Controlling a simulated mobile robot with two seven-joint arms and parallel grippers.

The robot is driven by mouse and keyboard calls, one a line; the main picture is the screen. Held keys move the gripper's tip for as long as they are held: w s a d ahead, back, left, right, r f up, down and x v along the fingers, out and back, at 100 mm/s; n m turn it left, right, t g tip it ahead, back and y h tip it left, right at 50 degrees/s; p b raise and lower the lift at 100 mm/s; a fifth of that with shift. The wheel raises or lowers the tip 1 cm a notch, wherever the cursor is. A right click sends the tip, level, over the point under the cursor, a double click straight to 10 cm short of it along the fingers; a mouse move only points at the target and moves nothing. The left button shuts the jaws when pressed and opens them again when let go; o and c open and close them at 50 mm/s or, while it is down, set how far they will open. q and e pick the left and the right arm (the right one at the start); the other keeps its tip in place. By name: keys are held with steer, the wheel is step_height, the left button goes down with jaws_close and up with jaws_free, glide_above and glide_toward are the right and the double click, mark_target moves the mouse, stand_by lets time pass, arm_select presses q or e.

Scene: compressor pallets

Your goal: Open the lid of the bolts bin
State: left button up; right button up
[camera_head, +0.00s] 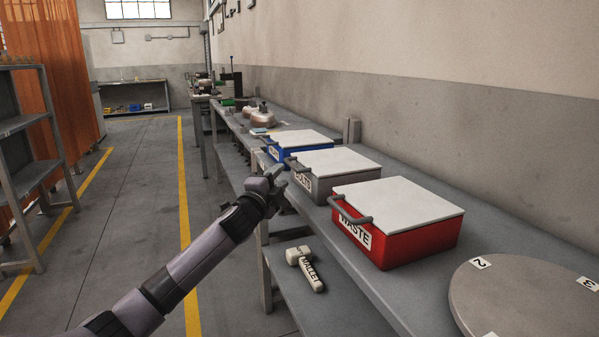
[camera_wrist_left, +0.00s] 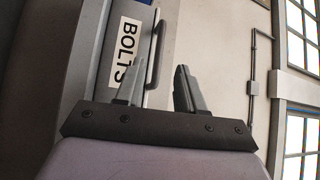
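The bolts bin (camera_head: 335,178) is the grey one in the middle of three lidded bins on the bench. Its white lid (camera_head: 338,161) lies flat and closed. A grey bar handle (camera_head: 297,168) sticks out at its front. My left gripper (camera_head: 278,175) is just in front of this handle and partly covers the bin's front. In the left wrist view the BOLTS label (camera_wrist_left: 125,52) and the handle (camera_wrist_left: 154,55) show ahead of the fingers (camera_wrist_left: 160,68). The fingers are apart; the handle appears between them, and I cannot tell whether they touch it. My right gripper is out of view.
A red WASTE bin (camera_head: 415,239) stands nearer and a blue bin (camera_head: 288,153) farther along the bench (camera_head: 385,284). A round numbered disc (camera_head: 530,300) lies at the near right. A mallet (camera_head: 306,268) lies on the lower shelf. The floor left of the bench is open.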

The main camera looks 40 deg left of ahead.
arm_select(q)
steer(key=x, duration=0.6)
steer(key=shift+w, duration=0.15)
jaws_close()
